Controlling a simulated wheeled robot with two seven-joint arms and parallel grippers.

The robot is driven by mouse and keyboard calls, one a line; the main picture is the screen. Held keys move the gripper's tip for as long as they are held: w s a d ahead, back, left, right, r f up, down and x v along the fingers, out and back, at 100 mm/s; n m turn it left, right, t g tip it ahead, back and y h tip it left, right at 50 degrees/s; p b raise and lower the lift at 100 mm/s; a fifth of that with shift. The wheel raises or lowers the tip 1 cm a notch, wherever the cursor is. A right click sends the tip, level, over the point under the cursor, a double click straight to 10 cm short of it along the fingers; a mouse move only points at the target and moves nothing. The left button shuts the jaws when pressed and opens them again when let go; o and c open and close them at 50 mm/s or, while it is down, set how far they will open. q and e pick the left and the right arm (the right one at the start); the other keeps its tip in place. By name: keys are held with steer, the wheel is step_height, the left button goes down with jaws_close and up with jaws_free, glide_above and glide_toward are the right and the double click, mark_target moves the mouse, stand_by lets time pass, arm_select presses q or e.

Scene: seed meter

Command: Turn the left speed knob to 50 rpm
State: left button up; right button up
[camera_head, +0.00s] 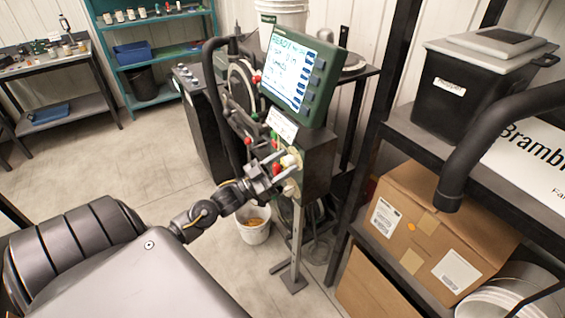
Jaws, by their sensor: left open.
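The seed meter stand carries a control box (316,160) with a green-framed screen (300,76) above it; the writing on the screen is too small to read. Small knobs sit on the box's left-facing front, among them a red one (277,169) and a pale one (289,161). My left gripper (277,172) is open at this panel, its fingers close around or beside the knobs; I cannot tell whether they touch one. The knob's pointer and scale cannot be made out. My right gripper is out of view.
A white bucket (253,232) with seed stands on the floor under the meter. A metal post (296,240) holds the box. At the right, a dark shelf holds a black bin (465,100) and a cardboard box (430,226). Floor at the left (150,150) is clear.

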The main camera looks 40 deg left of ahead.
arm_select(q)
steer(key=c, duration=1)
steer(key=shift+o, duration=0.2)
steer(key=shift+m, duration=0.3)
